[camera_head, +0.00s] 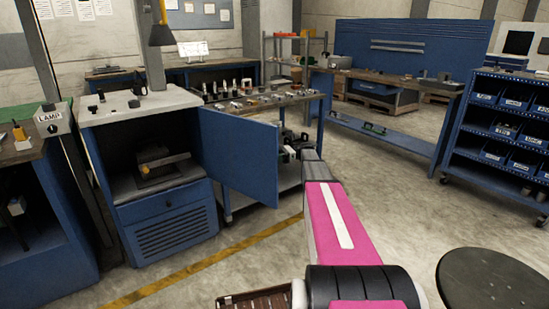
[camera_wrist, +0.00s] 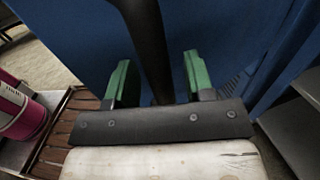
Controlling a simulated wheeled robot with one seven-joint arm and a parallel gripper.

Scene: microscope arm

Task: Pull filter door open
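The blue filter door (camera_head: 237,155) stands swung out on the right side of the blue cabinet (camera_head: 165,205), whose upper compartment is exposed. In the wrist view a blue panel (camera_wrist: 85,35), seemingly the door, fills the background. A dark upright bar (camera_wrist: 148,35), which looks like its handle, runs down between the green fingers. My gripper (camera_wrist: 159,78) is open, with a gap on each side of the bar. In the head view my gripper (camera_head: 290,150) is by the door's right edge, small and partly hidden.
A dark filter unit (camera_head: 161,165) sits inside the cabinet. A workbench with small parts (camera_head: 265,101) stands behind the door. A round dark stool (camera_head: 492,279) is at lower right, and a bin rack (camera_head: 505,125) at right. Floor (camera_head: 400,200) between them is clear.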

